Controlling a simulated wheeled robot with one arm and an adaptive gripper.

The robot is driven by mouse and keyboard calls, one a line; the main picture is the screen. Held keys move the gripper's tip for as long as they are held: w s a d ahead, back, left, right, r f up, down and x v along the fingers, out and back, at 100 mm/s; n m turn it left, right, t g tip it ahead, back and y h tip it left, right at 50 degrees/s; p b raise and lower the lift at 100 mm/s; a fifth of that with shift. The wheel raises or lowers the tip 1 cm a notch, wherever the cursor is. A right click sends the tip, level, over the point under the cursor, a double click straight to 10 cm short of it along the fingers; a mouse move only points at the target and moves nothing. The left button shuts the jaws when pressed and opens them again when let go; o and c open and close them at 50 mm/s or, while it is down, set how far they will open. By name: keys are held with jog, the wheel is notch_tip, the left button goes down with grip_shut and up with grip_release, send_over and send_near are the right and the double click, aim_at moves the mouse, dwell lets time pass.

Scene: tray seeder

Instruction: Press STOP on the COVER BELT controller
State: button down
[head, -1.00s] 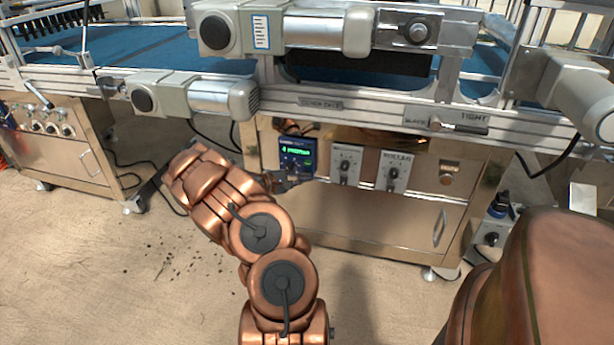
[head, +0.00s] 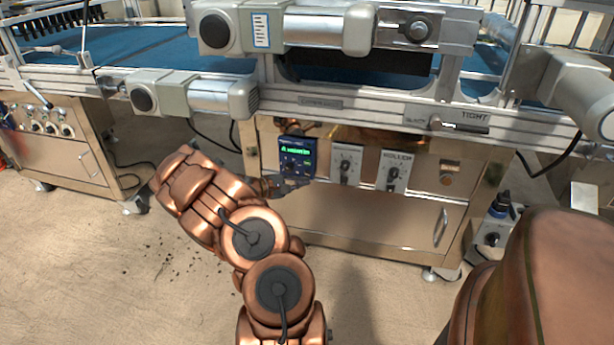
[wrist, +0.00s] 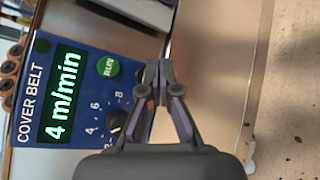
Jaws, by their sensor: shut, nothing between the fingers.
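The COVER BELT controller (head: 297,157) is a small blue box with a lit green display on the front of the steel cabinet. In the wrist view the controller (wrist: 72,80) appears turned on its side, and its display (wrist: 64,95) reads 4 m/min. A green RUN button (wrist: 108,67) and a dark knob (wrist: 117,121) with a number scale show on it. No STOP label is visible; my gripper covers part of the panel's lower side. My gripper (wrist: 157,74) is shut and empty, its tips just beside the RUN button in the picture. Contact cannot be told.
Two dial boxes (head: 346,165) (head: 394,171) sit right of the controller. Above are the conveyor rail (head: 340,105) and a grey motor (head: 225,98). Another cabinet (head: 65,150) with knobs stands at the left. The floor between is open, with scattered dark crumbs.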

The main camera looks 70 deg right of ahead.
jog(key=a, duration=0.4)
jog(key=shift+s+a+b, duration=0.2)
jog(key=shift+s+b, duration=0.1)
dwell(0.8)
jog(key=a+r+m+y+p, duration=0.1)
jog(key=a+r+p, duration=0.5)
jog(key=r, duration=0.4)
jog(key=a+r+m+t+y+p, duration=0.1)
jog(key=a+r+m+y+p, duration=0.1)
jog(key=a+r+p, duration=0.55)
jog(key=a+r+m+y+p, duration=0.1)
jog(key=a+r+p, duration=0.25)
jog(key=r, duration=0.85)
jog(key=s+a+r+n+t+y+p, duration=0.1)
jog(key=a+r+p, duration=0.5)
jog(key=a, duration=0.6)
jog(key=s+a+r+n+t+y+p, duration=0.2)
jog(key=a+r+p, duration=0.5)
jog(key=a, duration=0.6)
jog(key=s+a+r+n+t+y+p, duration=0.2)
jog(key=a+r+y+p, duration=0.3)
jog(key=a, duration=0.7)
notch_tip(320, 180, up, 2)
jog(key=s+t+p, duration=0.1)
jog(key=p, duration=0.1)
jog(key=shift+s+a+t+p, duration=0.25)
jog(key=shift+a+t+p, duration=0.05)
jog(key=shift+p, duration=0.1)
